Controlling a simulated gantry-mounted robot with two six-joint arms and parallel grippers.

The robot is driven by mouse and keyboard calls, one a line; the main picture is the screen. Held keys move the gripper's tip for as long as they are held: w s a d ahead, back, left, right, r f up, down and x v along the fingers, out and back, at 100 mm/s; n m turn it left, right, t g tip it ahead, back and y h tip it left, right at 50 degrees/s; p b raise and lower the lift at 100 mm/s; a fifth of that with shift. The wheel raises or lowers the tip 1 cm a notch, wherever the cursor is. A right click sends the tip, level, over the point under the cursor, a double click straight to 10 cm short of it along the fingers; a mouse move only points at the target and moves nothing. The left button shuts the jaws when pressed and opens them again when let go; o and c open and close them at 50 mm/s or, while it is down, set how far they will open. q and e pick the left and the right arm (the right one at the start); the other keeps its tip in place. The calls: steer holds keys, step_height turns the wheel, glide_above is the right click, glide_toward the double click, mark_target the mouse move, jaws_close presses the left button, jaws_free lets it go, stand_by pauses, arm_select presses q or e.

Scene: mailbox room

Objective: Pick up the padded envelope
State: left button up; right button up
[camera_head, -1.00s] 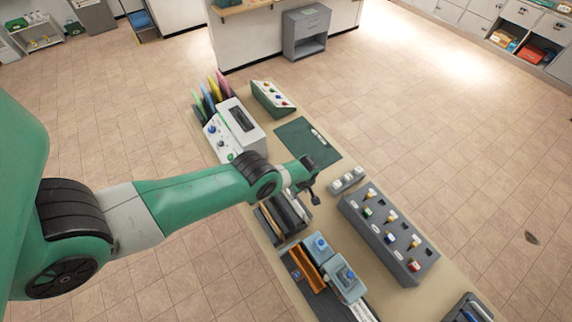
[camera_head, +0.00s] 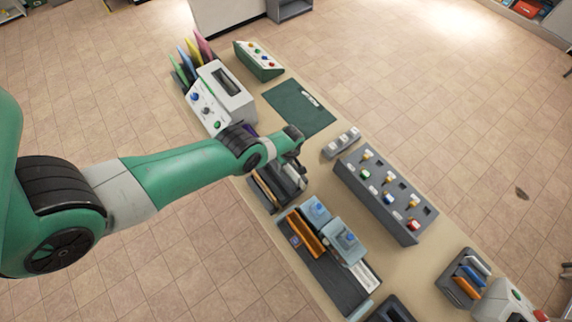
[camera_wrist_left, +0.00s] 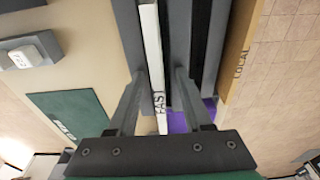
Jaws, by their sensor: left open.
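My left gripper (camera_head: 299,165) is over the dark slotted rack (camera_head: 268,198) on the long table. In the left wrist view its two fingers (camera_wrist_left: 160,75) are open, one on each side of a thin white upright piece (camera_wrist_left: 151,40) marked "FAST". I cannot tell whether the fingers touch it. A tan piece (camera_wrist_left: 240,50) marked "LOCAL" stands at the right of the rack. Something purple (camera_wrist_left: 207,110) shows low beside the right finger. I cannot tell for sure which of these is the padded envelope. My right gripper is not in view.
A white device (camera_head: 222,95) with colored folders (camera_head: 190,62) stands behind the rack. A green mat (camera_head: 299,108), a small grey block (camera_head: 341,143), a grey key-like panel (camera_head: 384,196) and a dark tray with blue-topped boxes (camera_head: 345,293) surround it. The mat is mostly bare.

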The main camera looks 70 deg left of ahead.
arm_select(q)
steer(key=shift+f, duration=0.1)
jaws_close()
stand_by(0.4)
